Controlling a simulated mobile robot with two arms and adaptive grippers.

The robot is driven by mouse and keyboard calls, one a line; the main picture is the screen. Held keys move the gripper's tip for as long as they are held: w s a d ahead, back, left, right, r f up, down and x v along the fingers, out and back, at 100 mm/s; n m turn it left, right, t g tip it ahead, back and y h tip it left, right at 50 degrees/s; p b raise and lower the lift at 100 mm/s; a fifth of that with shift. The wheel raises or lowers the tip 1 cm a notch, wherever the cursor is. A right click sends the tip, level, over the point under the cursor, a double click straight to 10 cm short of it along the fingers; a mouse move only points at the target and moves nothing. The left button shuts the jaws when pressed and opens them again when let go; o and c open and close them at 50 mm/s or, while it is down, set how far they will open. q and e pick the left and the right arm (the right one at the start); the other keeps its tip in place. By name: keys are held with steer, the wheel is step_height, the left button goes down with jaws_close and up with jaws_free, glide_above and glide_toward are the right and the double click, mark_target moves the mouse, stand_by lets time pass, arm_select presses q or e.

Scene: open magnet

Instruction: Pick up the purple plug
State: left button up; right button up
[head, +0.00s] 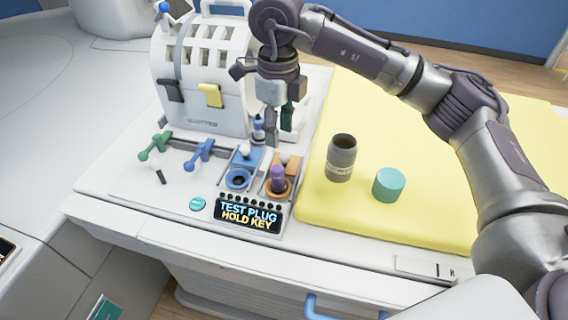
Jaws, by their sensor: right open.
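The purple plug (278,176) stands upright in the orange ring socket (288,187) of a small panel on the white table. My right gripper (271,138) points down above the panel, behind and slightly left of the plug and apart from it. Its jaws are open, with no object seen between them. My left gripper is not in view.
A blue ring socket (238,179) is left of the plug, and a display (247,215) lies in front. A white slotted machine (200,80) stands behind. Green (155,146) and blue (199,153) handles are left. A grey cup (341,158) and teal cylinder (389,184) stand on the yellow mat (440,215).

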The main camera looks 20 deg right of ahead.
mark_target(279, 168)
steer(key=f, duration=0.2)
steer(key=f+p, duration=0.1)
steer(key=f, duration=0.4)
steer(key=shift+s+a+f+p, duration=0.2)
steer(key=shift+s+f+p, duration=0.05)
steer(key=shift+f+p, duration=0.1)
steer(key=shift+f, duration=0.3)
steer(key=shift+w+d+f, duration=0.1)
steer(key=shift+f, duration=0.1)
step_height(279, 168, down, 4)
steer(key=shift+f+p, duration=0.2)
steer(key=shift+p, duration=0.9)
steer(key=shift+f, duration=0.2)
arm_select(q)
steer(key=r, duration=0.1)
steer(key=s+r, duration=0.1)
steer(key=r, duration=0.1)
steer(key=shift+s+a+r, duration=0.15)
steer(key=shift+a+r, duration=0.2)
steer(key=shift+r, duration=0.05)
arm_select(e)
steer(key=shift+c, duration=0.9)
jaws_close()
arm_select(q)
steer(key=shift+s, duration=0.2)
